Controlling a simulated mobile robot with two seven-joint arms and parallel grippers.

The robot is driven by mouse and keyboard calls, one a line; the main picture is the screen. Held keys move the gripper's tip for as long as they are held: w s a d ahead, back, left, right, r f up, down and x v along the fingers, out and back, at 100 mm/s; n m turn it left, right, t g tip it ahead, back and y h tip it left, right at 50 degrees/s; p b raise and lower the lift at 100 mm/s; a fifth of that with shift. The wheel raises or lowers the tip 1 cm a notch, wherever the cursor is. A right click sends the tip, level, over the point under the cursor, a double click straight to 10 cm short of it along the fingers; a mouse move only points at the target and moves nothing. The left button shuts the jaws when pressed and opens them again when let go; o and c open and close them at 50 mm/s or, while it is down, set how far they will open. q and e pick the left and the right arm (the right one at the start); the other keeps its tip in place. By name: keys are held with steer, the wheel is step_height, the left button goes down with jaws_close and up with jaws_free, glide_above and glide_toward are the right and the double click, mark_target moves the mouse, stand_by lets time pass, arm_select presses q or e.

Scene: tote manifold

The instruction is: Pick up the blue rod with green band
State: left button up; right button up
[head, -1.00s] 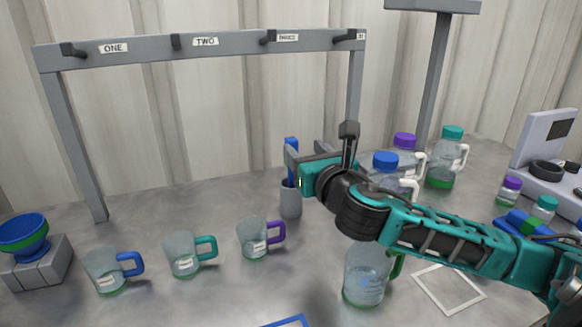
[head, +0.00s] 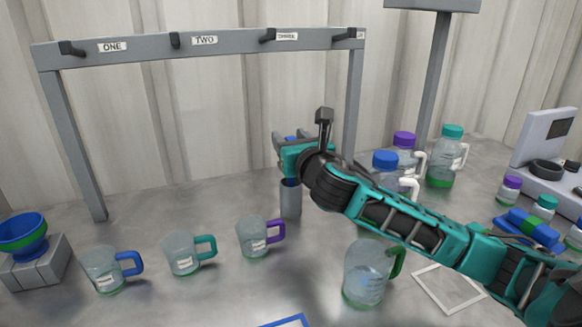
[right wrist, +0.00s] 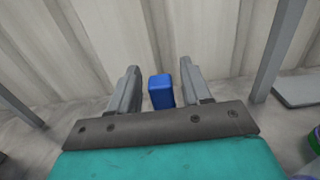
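A blue rod (head: 290,183) stands upright in a grey cylindrical holder (head: 290,203) behind the mugs. No green band shows on its visible part. My right gripper (head: 291,143) is at the rod's upper end, above the holder. In the right wrist view, the blue rod's top (right wrist: 161,91) sits between the two grey fingers (right wrist: 160,92), with a narrow gap on each side. The fingers are open and do not appear to press on it. My left gripper is not in view.
Mugs with blue (head: 105,270), teal (head: 183,254) and purple (head: 253,237) handles stand at front left. A grey rack (head: 205,47) with pegs rises behind. Capped bottles (head: 443,165) and a clear jug (head: 366,272) are right. Blue and green items (head: 530,225) lie far right.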

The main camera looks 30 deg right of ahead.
jaws_close()
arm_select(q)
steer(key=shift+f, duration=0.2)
arm_select(e)
step_height(320, 180, up, 10)
steer(key=p, duration=0.3)
steer(key=shift+r+p, duration=0.15)
steer(key=shift+p, duration=0.15)
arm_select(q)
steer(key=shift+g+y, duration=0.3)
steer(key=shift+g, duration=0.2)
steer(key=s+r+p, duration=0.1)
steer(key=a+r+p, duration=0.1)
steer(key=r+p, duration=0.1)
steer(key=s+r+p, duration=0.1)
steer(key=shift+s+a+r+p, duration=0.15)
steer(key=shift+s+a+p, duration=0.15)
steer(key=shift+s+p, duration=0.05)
arm_select(e)
step_height(320, 180, up, 4)
steer(key=shift+f, duration=0.1)
